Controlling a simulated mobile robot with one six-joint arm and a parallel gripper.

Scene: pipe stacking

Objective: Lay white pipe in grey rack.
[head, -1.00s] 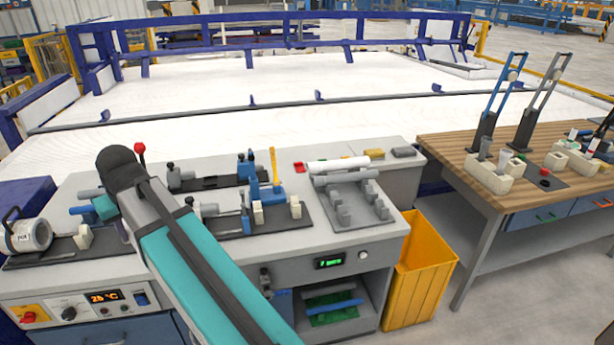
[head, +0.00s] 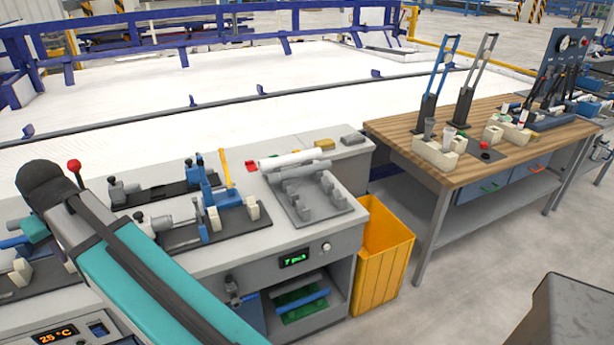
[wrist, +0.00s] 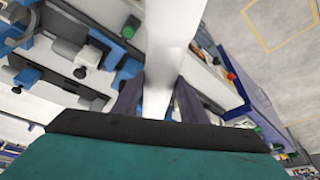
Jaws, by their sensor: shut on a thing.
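My gripper (wrist: 158,100) is shut on a white pipe (wrist: 172,45) in the wrist view, one dark finger on each side. The pipe runs away from the gripper to the top edge. In the head view my arm hides the gripper and the held pipe. The grey rack (head: 326,209) stands at the right end of the grey bench, with grey uprights on a flat base. A pale grey pipe (head: 303,171) lies at its back end. Another white pipe (head: 292,158) lies just behind that one; whether it touches the rack is unclear.
Blue and cream fixtures (head: 210,210) stand left of the rack, with a yellow-handled lever among them. A yellow bin (head: 384,255) stands right of the bench. A wooden table (head: 400,128) with cream blocks and tall levers is farther right.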

